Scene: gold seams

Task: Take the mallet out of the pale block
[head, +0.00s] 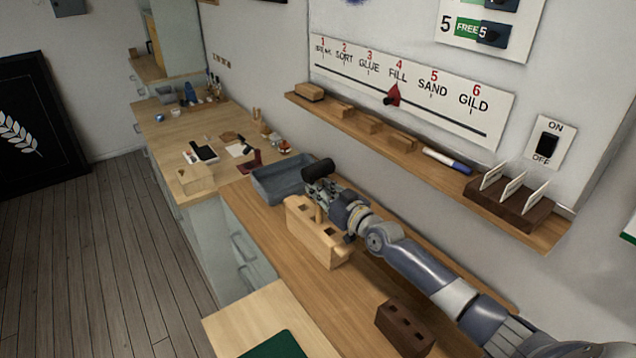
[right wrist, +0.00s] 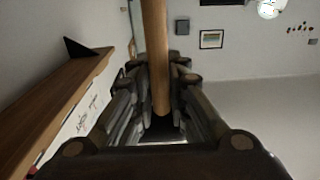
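The mallet has a dark head (head: 318,169) and a pale wooden handle, upright over the pale block (head: 314,238). The handle's lower part shows at the block's top; whether its end is still inside a hole I cannot tell. My right gripper (head: 327,196) is at the handle, just below the head, and hides part of it. In the right wrist view the wooden handle (right wrist: 156,55) runs between the two fingers, which close in on both sides of it. My left gripper is not in view.
A grey tray (head: 283,183) lies just behind the pale block. A dark brown block with holes (head: 405,328) stands nearer on the bench. A wall shelf (head: 420,160) with wooden blocks and a marker runs along the right. Bare bench lies in front of the pale block.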

